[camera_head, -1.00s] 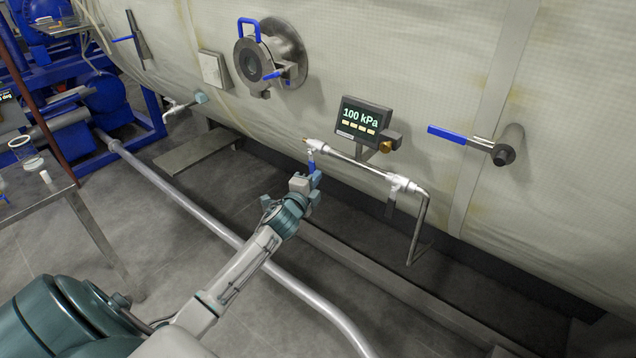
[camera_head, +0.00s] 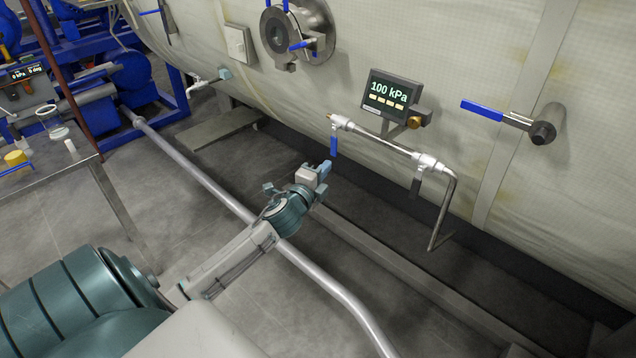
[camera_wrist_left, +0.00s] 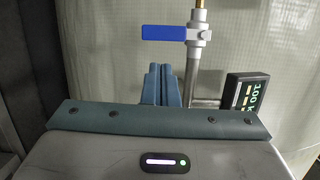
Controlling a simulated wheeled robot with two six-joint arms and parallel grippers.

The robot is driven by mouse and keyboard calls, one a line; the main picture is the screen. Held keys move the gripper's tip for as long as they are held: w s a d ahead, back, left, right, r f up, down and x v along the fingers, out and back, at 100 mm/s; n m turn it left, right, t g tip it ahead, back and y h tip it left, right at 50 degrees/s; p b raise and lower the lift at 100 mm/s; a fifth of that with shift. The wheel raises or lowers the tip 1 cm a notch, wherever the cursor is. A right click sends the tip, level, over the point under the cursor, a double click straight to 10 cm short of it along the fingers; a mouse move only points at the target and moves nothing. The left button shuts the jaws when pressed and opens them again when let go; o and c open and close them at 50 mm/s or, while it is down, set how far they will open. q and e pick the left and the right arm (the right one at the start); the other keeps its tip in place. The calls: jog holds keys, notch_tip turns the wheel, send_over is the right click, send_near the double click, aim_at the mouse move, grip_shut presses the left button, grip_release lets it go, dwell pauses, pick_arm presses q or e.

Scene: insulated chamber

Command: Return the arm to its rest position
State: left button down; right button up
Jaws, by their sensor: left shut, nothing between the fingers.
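My left gripper (camera_head: 324,168) is shut and empty, held in the air in front of the insulated chamber (camera_head: 420,45). In the head view it sits just below a blue valve handle (camera_head: 334,141) on a thin pipe (camera_head: 378,140), apart from it. In the left wrist view the closed fingers (camera_wrist_left: 162,84) stand side by side, with the blue handle (camera_wrist_left: 164,32) and its pipe beyond them. My right gripper is not in view.
A display reading 100 kPa (camera_head: 390,92) is mounted on the chamber. A blue lever (camera_head: 482,110) sticks out at the right and a round port (camera_head: 290,30) is at the top. A long floor pipe (camera_head: 200,178) runs under my arm. A metal table (camera_head: 75,166) stands at the left.

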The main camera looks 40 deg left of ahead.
pick_arm(q)
jog(key=shift+s+d+b, duration=0.2)
jog(key=shift+s+b, duration=0.05)
jog(key=shift+s, duration=0.75)
jog(key=shift+s+d+b, duration=0.15)
jog(key=shift+s+b, duration=0.1)
jog(key=shift+s, duration=0.7)
jog(key=shift+f, duration=0.1)
